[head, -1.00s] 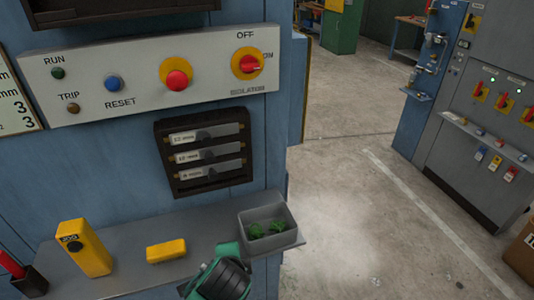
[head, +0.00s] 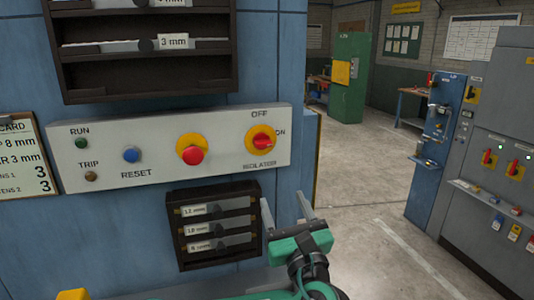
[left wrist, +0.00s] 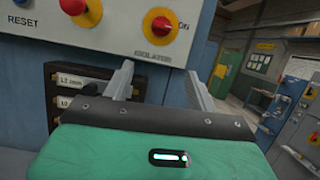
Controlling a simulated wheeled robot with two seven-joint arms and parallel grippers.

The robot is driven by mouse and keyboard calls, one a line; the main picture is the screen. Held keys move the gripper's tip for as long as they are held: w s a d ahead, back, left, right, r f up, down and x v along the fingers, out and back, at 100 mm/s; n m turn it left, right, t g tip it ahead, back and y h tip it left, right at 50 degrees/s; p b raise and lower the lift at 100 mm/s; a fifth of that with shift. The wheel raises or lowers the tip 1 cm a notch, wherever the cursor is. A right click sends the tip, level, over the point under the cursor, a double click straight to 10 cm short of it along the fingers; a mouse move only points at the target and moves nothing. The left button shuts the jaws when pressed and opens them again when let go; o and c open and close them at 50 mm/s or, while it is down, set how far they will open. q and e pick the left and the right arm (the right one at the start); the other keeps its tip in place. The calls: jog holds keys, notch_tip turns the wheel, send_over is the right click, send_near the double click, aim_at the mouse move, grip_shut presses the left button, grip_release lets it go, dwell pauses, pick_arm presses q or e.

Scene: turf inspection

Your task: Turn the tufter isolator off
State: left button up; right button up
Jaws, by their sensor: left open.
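The isolator (head: 262,140) is a red rotary handle on a yellow disc at the right end of a pale control panel (head: 110,160), with OFF above it and ON to its right. Its red handle lies roughly sideways, toward ON. It also shows in the left wrist view (left wrist: 160,26), ahead of the fingers and near the top. My left gripper (head: 287,210) is open and empty, below the isolator and a little to its right. It shows in the left wrist view (left wrist: 160,85) with its fingers apart. My right gripper is not in view.
A red push button (head: 192,154) on yellow and a blue RESET button (head: 132,155) share the panel. A dark rack (head: 174,235) of labelled gauges sits below, close to my left gripper. Open floor (head: 365,200) lies to the right.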

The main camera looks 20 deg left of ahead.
pick_arm(q)
jog(key=r, duration=0.2)
jog(key=p, duration=0.7)
send_near(265, 147)
jog(key=shift+m+t+y, duration=0.3)
jog(key=shift+y, duration=0.1)
jog(key=x, duration=0.7)
jog(key=shift+w+a+f, duration=0.15)
jog(key=shift+w, duration=0.15)
jog(key=shift+w+a, duration=0.3)
jog(key=shift+w, duration=0.2)
